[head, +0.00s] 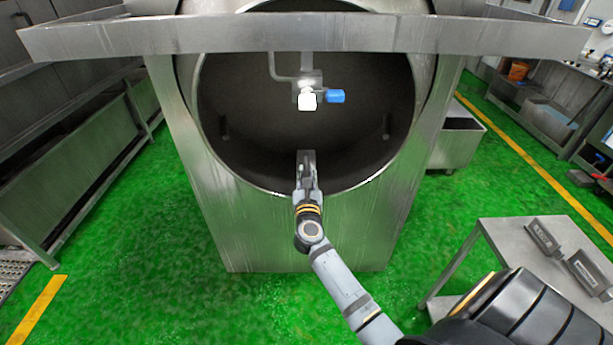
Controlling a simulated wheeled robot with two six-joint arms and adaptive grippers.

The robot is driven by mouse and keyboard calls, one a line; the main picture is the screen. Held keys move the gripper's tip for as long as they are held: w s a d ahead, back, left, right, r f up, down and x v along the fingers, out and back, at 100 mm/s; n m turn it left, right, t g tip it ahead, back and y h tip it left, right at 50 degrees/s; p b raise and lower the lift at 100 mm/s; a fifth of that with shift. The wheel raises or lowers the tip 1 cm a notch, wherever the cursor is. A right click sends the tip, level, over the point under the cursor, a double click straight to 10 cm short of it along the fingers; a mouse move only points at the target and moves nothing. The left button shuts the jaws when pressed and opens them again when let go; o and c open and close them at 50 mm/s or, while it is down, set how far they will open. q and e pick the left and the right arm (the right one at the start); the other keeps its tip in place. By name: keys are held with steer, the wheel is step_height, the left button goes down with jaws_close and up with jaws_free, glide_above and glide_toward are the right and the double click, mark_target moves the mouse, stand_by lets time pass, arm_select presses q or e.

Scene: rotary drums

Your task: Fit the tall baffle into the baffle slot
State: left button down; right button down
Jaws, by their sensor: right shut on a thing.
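A steel drum (238,150) with a wide round opening faces me. My right gripper (306,178) is at the lower rim of the opening and is shut on a grey metal baffle (307,156). The baffle stands out beyond the fingers, against the dark drum interior. I cannot tell whether it touches the drum wall. The baffle slot cannot be made out; the gripper and baffle cover the bottom middle of the opening. My left gripper is not in view.
A pipe fitting with a white part (308,101) and a blue part (335,96) hangs inside the drum. A steel bar (200,36) crosses above the opening. Two grey metal pieces (543,238) (592,274) lie on a side table (505,238) at right. Green floor is clear at left.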

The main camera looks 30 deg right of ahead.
mark_target(306, 159)
steer(key=shift+b+x, duration=0.75)
steer(key=shift+x, duration=2.75)
steer(key=shift+f+b+x, duration=0.15)
steer(key=shift+b+x, duration=0.45)
steer(key=shift+x, duration=0.75)
steer(key=shift+f+b+x, duration=0.15)
steer(key=shift+b+x, duration=0.4)
steer(key=shift+x, duration=0.8)
steer(key=c, duration=1.2)
jaws_free()
steer(key=shift+f, duration=0.1)
steer(key=shift+s, duration=0.15)
steer(key=v, duration=1.1)
steer(key=shift+s+a, duration=0.2)
steer(key=shift+s, duration=0.1)
